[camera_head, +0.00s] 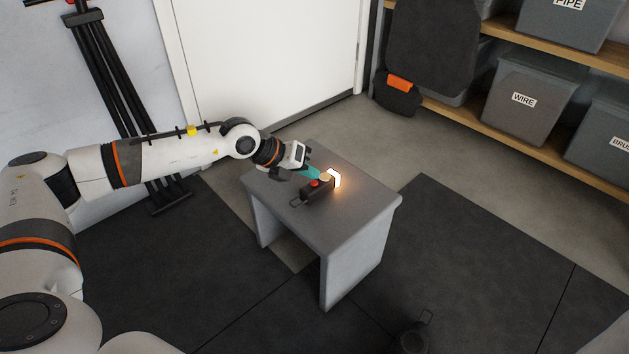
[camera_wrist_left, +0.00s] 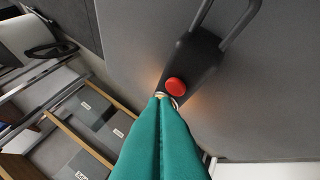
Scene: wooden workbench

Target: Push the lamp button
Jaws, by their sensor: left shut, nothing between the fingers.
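The lamp (camera_head: 316,190) is a dark box with a loop handle, lying on a small grey table (camera_head: 350,213). Its far end glows warm white (camera_head: 336,180). A red button (camera_wrist_left: 176,86) sits on the lamp's top, and it also shows in the head view (camera_head: 315,183). A pale round part is beside the red button. My left gripper (camera_head: 318,175) has teal fingers pressed together and empty. In the wrist view its tips (camera_wrist_left: 162,98) are right beside the red button, over the pale part. I cannot tell whether they touch it.
Shelves with labelled grey bins (camera_head: 530,95) stand at the back right. A white door (camera_head: 265,50) is behind the table. The right part of the tabletop is clear.

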